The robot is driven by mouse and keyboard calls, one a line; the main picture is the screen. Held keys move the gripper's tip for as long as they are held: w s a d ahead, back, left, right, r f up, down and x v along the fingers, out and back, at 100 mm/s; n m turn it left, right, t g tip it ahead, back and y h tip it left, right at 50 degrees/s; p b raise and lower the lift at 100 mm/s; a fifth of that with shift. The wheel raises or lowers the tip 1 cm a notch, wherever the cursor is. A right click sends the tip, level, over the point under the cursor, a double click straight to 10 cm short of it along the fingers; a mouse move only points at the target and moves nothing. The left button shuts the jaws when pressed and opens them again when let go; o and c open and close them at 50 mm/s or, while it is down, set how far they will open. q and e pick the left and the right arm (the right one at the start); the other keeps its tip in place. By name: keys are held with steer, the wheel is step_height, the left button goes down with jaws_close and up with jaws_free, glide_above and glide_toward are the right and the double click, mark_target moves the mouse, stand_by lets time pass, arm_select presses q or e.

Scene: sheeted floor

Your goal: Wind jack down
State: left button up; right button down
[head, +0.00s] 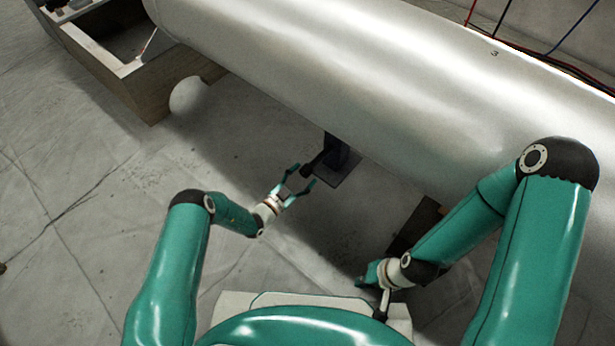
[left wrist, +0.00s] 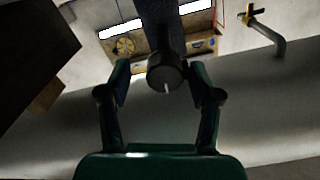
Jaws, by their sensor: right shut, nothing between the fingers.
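The jack (head: 340,160) is a dark post on a flat plate under the large silver cylinder (head: 400,70). A dark crank with a round black knob (head: 307,171) sticks out from it toward my left gripper (head: 302,176). That gripper is open, its teal fingertips to either side of the knob. In the left wrist view the knob (left wrist: 165,76) has a pale mark on its face and lies between the open fingertips, with no visible contact; its depth is hard to tell. My right gripper (head: 369,274) is shut and empty, low beside my base.
A wooden trough (head: 125,75) stands at the upper left, with a pale round object (head: 188,95) by it. A dark wooden block (head: 415,225) lies under the cylinder near my right arm.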

arm_select(q)
steer(key=v, duration=1.2)
stand_by(0.4)
